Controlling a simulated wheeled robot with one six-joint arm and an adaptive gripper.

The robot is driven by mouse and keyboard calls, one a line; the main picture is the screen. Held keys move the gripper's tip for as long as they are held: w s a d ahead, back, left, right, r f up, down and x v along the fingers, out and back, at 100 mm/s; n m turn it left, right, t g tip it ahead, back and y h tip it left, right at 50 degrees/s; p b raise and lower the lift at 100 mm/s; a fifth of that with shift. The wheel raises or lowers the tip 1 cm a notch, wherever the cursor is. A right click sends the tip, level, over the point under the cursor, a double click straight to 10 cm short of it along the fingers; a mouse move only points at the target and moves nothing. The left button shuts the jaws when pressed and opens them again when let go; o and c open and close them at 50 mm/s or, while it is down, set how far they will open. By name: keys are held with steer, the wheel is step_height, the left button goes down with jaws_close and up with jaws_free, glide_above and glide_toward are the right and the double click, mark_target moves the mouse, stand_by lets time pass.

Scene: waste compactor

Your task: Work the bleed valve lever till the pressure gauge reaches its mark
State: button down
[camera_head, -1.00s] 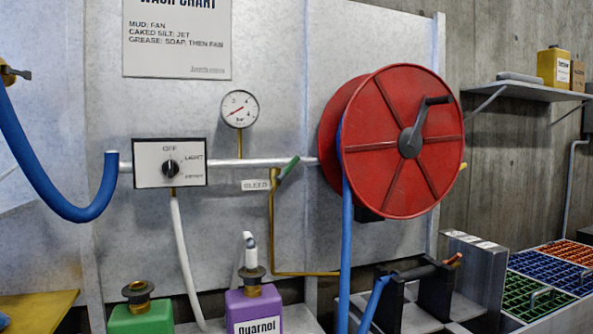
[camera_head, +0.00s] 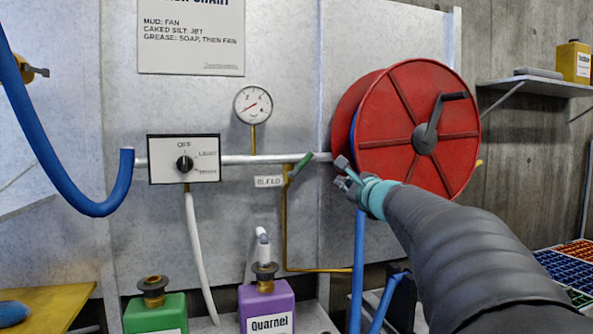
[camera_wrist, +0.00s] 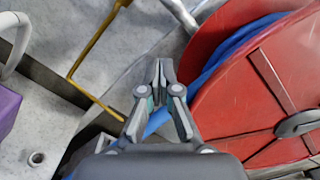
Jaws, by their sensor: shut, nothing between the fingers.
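The bleed valve lever (camera_head: 302,163) is a short green handle at the right end of the pale horizontal pipe, tilted up to the right, above a brass pipe. The BLEED label (camera_head: 269,181) is left of it. The round pressure gauge (camera_head: 253,104) stands above the pipe; its red needle points to the lower left, and its fine marks are too small to read. My gripper (camera_head: 343,171) is to the right of the lever, apart from it in the picture, in front of the reel. In the wrist view my gripper (camera_wrist: 160,66) is shut and empty; the lever is not clearly seen there.
A red hose reel (camera_head: 418,130) with blue hose stands close behind and right of my gripper. A selector box (camera_head: 184,159) set to OFF is on the left. Green (camera_head: 155,315) and purple (camera_head: 266,303) jugs stand below. The wall around the lever is mostly bare.

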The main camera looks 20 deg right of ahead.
mark_target(301, 163)
steer(key=w+a+r+p, duration=0.3)
steer(key=w, duration=0.7)
steer(key=shift+w, duration=0.4)
steer(key=shift+d, duration=0.15)
